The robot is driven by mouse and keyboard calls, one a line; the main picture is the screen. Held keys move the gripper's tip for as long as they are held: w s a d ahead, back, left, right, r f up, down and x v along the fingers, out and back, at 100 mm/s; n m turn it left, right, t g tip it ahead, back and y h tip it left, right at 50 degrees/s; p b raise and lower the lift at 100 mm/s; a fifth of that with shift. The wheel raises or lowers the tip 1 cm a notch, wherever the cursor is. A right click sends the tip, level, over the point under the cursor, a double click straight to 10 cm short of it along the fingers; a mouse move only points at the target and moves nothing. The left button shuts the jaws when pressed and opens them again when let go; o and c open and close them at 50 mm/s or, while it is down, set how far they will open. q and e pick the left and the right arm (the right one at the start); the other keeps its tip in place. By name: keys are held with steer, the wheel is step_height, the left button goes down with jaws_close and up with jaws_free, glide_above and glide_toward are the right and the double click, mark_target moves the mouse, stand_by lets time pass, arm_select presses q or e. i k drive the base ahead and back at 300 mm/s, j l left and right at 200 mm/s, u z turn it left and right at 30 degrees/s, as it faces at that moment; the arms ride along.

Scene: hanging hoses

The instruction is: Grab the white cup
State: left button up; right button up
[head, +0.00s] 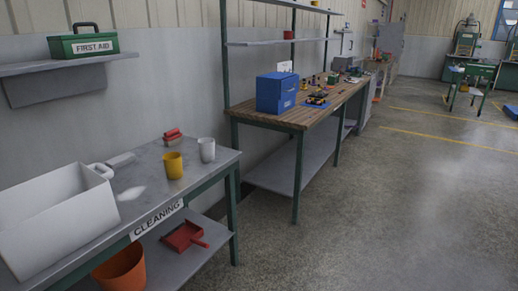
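The white cup (207,149) stands upright near the right end of the grey cleaning table (222,158) in the head view. A yellow cup (173,165) stands just to its left and nearer, apart from it. Nothing touches the white cup, and its whole near side shows. Neither of my grippers is in view.
A white bin (60,225), a pale object (131,193) and a red-topped brush (172,137) are on the table. A red dustpan (184,236) lies on the shelf below; an orange bucket (122,270) is at front. The floor (380,210) to the right is clear.

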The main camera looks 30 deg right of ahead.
mark_target(206, 145)
steer(key=z, duration=0.55)
steer(key=i+u, duration=0.15)
steer(key=u, duration=0.2)
steer(key=i+l+u, duration=0.15)
steer(key=u, duration=0.15)
steer(key=i+l+u, duration=0.15)
steer(key=u, duration=0.2)
steer(key=i+l+u, duration=0.15)
steer(key=i+l, duration=0.15)
steer(key=i+l+u, duration=0.15)
steer(key=l, duration=0.35)
steer(key=i, duration=0.1)
